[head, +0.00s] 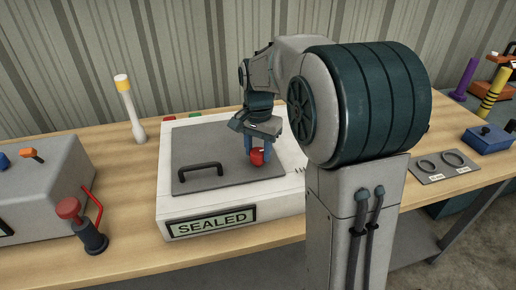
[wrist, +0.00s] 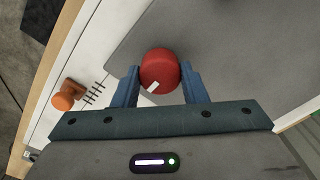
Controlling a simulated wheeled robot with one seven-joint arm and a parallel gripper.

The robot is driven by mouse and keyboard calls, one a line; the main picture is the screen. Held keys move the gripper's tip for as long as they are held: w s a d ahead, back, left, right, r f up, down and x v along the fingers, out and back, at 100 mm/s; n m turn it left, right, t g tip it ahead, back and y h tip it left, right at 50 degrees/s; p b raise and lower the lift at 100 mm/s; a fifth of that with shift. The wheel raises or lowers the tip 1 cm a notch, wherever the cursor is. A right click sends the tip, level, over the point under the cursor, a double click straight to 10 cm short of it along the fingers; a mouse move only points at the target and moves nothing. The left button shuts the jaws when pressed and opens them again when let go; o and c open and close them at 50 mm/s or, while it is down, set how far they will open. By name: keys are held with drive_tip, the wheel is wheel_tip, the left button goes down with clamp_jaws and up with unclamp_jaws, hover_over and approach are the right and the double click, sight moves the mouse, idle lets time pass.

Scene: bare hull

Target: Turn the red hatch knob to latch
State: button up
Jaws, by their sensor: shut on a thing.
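The red hatch knob (head: 257,157) stands on the right part of a grey hatch lid (head: 205,142) set in a white box (head: 180,205). In the wrist view the knob (wrist: 159,68) is round, with a white pointer mark near its lower left edge. My gripper (head: 249,147) points down over the knob. In the wrist view its two blue fingers (wrist: 162,88) are closed on the knob's left and right sides. A display on the box front (head: 212,221) reads "SEALED". A dark handle (head: 199,171) lies on the left of the lid.
An orange knob beside tick marks (wrist: 65,101) shows in the wrist view. A grey box (head: 40,190) and a red-topped valve-like part (head: 81,220) stand at left. A yellow-topped white lever (head: 129,105) stands behind. A plate with two rings (head: 440,165) lies at right.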

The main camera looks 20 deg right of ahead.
sight(258, 151)
idle(0.3)
drive_tip(key=o, duration=1)
drive_tip(key=shift+r, duration=0.1)
wheel_tip(258, 151, up, 14)
drive_tip(key=shift+f, duration=0.15)
drive_tip(key=s+f+n+t, duration=0.1)
drive_tip(key=s+f+n, duration=0.2)
drive_tip(key=s, duration=0.4)
drive_tip(key=s+f+n+t, duration=0.1)
drive_tip(key=s+f+n, duration=0.1)
drive_tip(key=s+f, duration=0.4)
drive_tip(key=s+f+n+t, duration=0.1)
drive_tip(key=s+f+n, duration=0.2)
drive_tip(key=s, duration=0.4)
drive_tip(key=shift+s+f+n, duration=0.15)
drive_tip(key=shift+s+f, duration=0.05)
drive_tip(key=shift+f, duration=0.25)
drive_tip(key=shift+s+f+n, duration=0.15)
drive_tip(key=shift+s+f, duration=0.05)
drive_tip(key=shift+f, duration=0.25)
